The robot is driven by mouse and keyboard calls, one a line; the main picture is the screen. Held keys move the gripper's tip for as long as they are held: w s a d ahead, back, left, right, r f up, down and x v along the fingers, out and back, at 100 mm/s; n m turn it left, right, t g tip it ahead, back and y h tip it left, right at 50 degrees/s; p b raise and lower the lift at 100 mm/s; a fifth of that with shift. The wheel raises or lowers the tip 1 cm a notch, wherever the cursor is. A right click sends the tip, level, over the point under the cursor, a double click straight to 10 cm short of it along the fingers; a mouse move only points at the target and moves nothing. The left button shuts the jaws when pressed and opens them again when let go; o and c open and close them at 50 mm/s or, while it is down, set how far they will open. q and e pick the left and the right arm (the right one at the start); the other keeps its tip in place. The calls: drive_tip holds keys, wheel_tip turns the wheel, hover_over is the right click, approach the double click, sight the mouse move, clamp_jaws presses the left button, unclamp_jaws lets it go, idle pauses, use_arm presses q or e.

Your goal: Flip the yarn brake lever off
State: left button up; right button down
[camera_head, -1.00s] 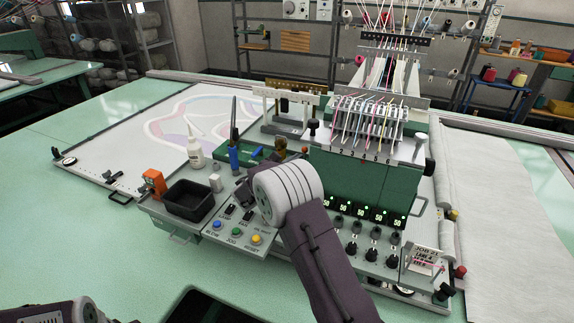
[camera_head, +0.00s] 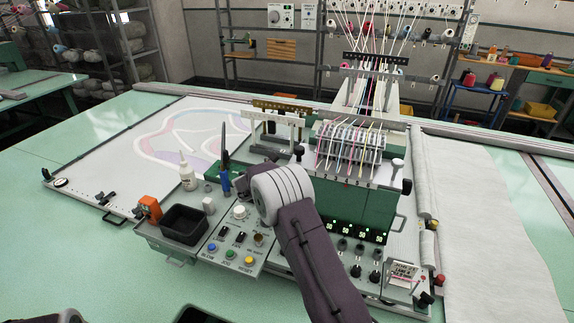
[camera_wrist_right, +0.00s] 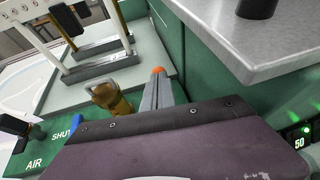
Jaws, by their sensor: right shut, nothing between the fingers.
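I cannot single out the yarn brake lever for sure; no readable label marks it. A black-knobbed post (camera_head: 298,151) stands at the left end of the green tufting head (camera_head: 340,206). Another black knob (camera_head: 407,187) sticks out at the head's right side. My right gripper shows in the right wrist view (camera_wrist_right: 158,88), its grey fingers shut and empty, an orange tip at the end. It is beside the head's green side wall, next to a brass fitting (camera_wrist_right: 112,100). In the head view my right wrist hides most of it. My left gripper is out of view.
A grey plate edge (camera_wrist_right: 270,45) with a black post (camera_wrist_right: 257,7) overhangs to the right of the fingers. A green panel reading AIR and SHUT (camera_wrist_right: 50,150) lies left. A black bin (camera_head: 184,225), glue bottle (camera_head: 187,176) and button panel (camera_head: 228,248) stand nearby.

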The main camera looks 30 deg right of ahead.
drive_tip(key=shift+r, duration=0.15)
drive_tip(key=shift+w+f, duration=0.1)
drive_tip(key=shift+f, duration=0.1)
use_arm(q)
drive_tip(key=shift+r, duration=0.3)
use_arm(e)
drive_tip(key=shift+r, duration=0.1)
drive_tip(key=shift+r+p, duration=0.6)
drive_tip(key=shift+r, duration=0.2)
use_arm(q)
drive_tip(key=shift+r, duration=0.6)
